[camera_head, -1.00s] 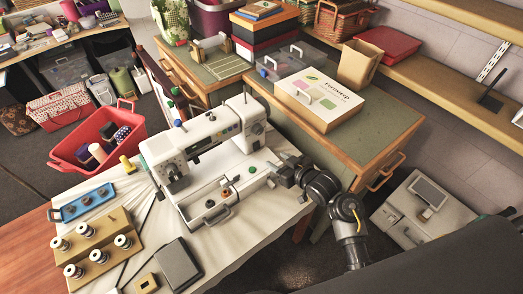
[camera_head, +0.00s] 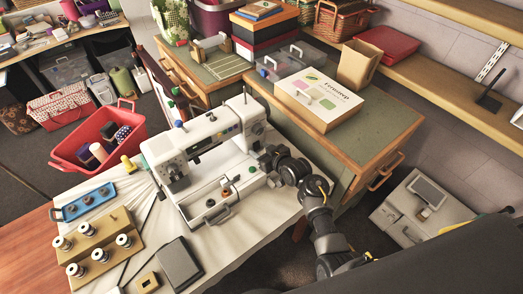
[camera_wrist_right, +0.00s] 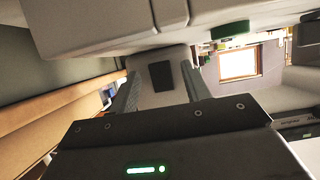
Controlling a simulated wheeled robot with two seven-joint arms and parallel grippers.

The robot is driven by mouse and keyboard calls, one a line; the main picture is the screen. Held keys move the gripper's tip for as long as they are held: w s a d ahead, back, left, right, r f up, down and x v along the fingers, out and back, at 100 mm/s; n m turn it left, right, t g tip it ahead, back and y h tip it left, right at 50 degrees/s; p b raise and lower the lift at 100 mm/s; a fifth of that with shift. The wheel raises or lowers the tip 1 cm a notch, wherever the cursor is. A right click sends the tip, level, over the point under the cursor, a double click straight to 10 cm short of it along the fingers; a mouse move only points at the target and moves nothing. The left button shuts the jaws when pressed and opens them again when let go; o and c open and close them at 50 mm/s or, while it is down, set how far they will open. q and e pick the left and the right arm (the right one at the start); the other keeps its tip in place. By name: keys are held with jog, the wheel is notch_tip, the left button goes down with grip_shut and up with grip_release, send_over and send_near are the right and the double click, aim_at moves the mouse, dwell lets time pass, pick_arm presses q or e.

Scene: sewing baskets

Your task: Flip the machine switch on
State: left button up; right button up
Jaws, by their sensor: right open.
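A white sewing machine (camera_head: 222,133) stands on a cloth-covered table in the middle of the head view. My right gripper (camera_head: 266,157) is at the machine's right end, beside its column. Whether it touches the machine cannot be told. In the right wrist view its two fingers (camera_wrist_right: 160,88) are spread apart with nothing held. Beyond and between them is a dark rectangular piece (camera_wrist_right: 161,76) on a pale surface; it looks like the switch, but its position cannot be read. The machine's pale body (camera_wrist_right: 95,28) fills the top of that view. My left gripper is not in view.
A wooden spool stand (camera_head: 97,236), a blue tray (camera_head: 84,203) and a dark pedal-like block (camera_head: 179,264) lie left of and in front of the machine. A green-topped cabinet (camera_head: 372,124) with a white-lidded box (camera_head: 318,98) stands close behind my right arm.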

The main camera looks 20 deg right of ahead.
jog(key=c, duration=1)
jog(key=shift+f+b, duration=0.2)
jog(key=shift+b, duration=0.15)
jog(key=f+t+y+b, duration=0.1)
jog(key=t+b, duration=0.1)
jog(key=b, duration=0.2)
jog(key=shift+r+t+b, duration=0.25)
jog(key=shift+t+b, duration=0.1)
jog(key=shift+t, duration=0.05)
jog(key=shift+r, duration=0.1)
jog(key=o, duration=1)
